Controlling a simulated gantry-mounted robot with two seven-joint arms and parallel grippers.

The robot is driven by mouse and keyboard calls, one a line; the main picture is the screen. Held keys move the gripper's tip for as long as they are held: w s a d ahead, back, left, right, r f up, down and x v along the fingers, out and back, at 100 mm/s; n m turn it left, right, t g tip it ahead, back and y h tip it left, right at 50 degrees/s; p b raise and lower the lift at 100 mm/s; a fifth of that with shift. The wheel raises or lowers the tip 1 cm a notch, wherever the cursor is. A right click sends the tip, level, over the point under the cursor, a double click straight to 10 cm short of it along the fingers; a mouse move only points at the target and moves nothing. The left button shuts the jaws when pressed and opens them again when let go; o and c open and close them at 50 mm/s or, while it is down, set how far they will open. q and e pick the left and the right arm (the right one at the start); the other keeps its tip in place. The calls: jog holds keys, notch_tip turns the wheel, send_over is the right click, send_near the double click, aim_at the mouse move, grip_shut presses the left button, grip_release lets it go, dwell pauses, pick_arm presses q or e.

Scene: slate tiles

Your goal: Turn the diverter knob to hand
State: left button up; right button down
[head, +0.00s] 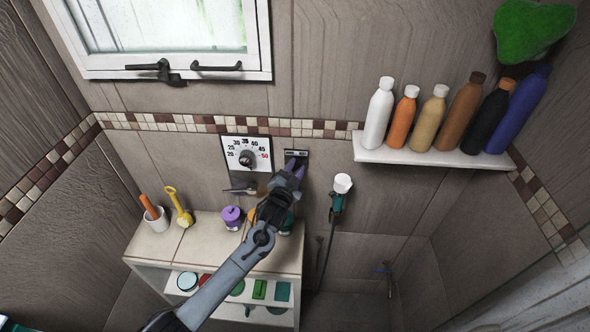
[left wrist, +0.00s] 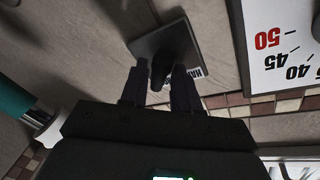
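The diverter is a small dark plate (head: 296,154) with light labels on the tiled wall, right of the temperature dial. In the left wrist view its grey plate (left wrist: 178,38) carries a dark knob (left wrist: 158,70) and a partly hidden label starting "HA". My left gripper (head: 292,171) is at the plate and hides the knob in the head view. In the left wrist view its two fingers (left wrist: 158,86) are apart, one on each side of the knob's tip, with visible gaps. Which way the knob points is hard to tell. My right gripper is in neither view.
A white temperature dial (head: 247,158) is left of the plate, with a lever (head: 240,189) below. A hand shower (head: 342,184) hangs to the right. A shelf (head: 430,158) holds several bottles. A low cabinet (head: 200,243) with cups stands under my left arm.

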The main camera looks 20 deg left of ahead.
pick_arm(q)
jog(key=shift+f, duration=0.1)
grip_shut()
jog(key=shift+f, duration=0.1)
